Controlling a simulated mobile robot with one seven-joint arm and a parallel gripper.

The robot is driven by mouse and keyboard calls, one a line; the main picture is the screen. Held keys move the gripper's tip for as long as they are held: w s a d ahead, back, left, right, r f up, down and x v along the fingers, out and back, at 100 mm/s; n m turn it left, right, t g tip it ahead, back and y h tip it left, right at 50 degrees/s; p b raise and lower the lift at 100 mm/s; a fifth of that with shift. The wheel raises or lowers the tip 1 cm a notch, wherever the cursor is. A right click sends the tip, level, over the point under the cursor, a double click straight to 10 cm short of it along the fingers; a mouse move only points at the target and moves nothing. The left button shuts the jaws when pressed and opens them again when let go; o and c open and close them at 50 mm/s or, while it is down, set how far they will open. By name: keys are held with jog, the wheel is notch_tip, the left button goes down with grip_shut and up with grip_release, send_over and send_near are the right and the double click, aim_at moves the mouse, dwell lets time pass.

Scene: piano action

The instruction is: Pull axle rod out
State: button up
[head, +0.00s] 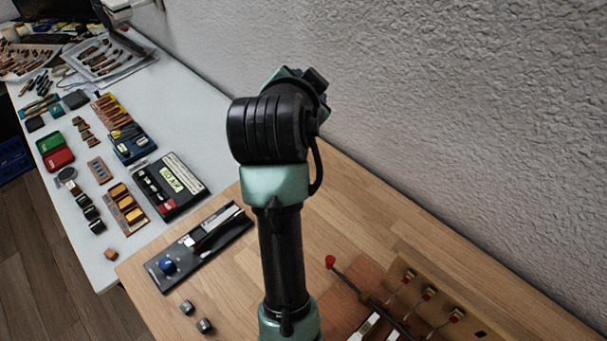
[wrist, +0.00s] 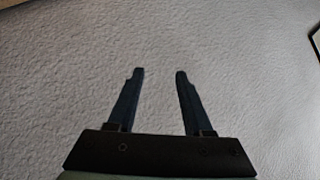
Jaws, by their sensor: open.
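The piano action (head: 410,279) is at the lower right of the head view, on the wooden table and partly cut off by the frame's bottom edge. A thin dark rod with a red knob (head: 330,261) sticks out from its left side; this looks like the axle rod. My gripper (wrist: 158,75) is open and empty in the wrist view, with only the textured wall behind its fingers. In the head view my arm rises in front of the table, and its gripper fingers are hidden. The gripper is well apart from the rod.
A black tray with a blue knob (head: 168,265) and two small metal cubes (head: 204,325) lie on the wooden table (head: 150,283), left of my arm. A white table (head: 182,100) beyond holds boxes and tools. A textured wall (head: 450,110) bounds the right side.

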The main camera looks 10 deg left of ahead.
jog(key=s+f+m+g+h+p, duration=0.2)
jog(key=s+f+m+g, duration=0.3)
jog(key=f, duration=0.7)
jog(key=m+g+h+p, duration=0.2)
jog(key=m+g, duration=0.1)
jog(key=g, duration=0.4)
send_near(327, 260)
jog(key=p+x, duration=0.1)
jog(key=x, duration=0.9)
jog(key=shift+f, duration=0.15)
grip_shut()
